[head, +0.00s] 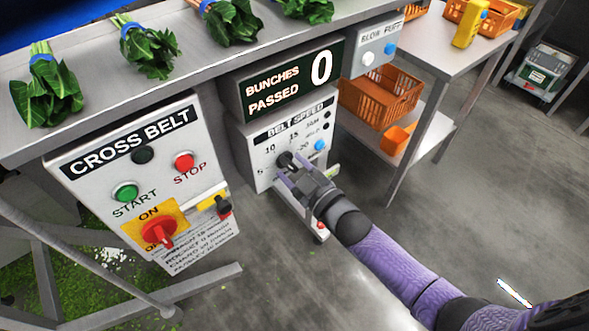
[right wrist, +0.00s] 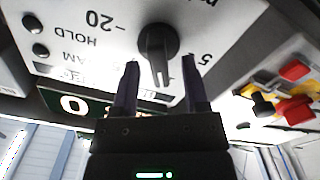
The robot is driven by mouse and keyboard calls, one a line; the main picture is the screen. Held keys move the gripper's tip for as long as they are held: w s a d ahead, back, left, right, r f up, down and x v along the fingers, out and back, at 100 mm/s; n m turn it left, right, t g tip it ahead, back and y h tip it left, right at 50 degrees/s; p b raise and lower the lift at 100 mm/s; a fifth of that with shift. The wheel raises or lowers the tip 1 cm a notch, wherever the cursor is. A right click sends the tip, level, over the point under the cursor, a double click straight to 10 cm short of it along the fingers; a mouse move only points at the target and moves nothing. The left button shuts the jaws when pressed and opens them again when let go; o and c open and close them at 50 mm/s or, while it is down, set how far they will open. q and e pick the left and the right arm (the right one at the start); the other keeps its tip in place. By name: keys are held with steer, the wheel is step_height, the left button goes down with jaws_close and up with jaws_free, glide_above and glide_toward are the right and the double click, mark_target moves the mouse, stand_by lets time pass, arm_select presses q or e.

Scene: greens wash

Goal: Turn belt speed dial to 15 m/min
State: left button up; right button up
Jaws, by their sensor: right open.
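The belt speed dial (head: 284,159) is a dark round knob on the white belt speed panel, with 5, 10, 15 and 20 marked around it. In the right wrist view the dial (right wrist: 158,45) shows upside down, its raised grip bar running down the picture. I cannot read its exact setting. My right gripper (head: 287,172) is in front of the dial. In the right wrist view its open fingers (right wrist: 160,66) stand on either side of the grip bar, with gaps showing. My left gripper is not in view.
A blue button (head: 320,145) and dark lamps sit right of the dial. The bunches display (head: 290,83) reads 0 above. The cross belt panel (head: 88,165) stands left, with a red switch (head: 158,232). A steel table (head: 440,50) and orange crate (head: 380,95) are right.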

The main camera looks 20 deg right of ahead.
steer(key=c, duration=0.3)
jaws_close()
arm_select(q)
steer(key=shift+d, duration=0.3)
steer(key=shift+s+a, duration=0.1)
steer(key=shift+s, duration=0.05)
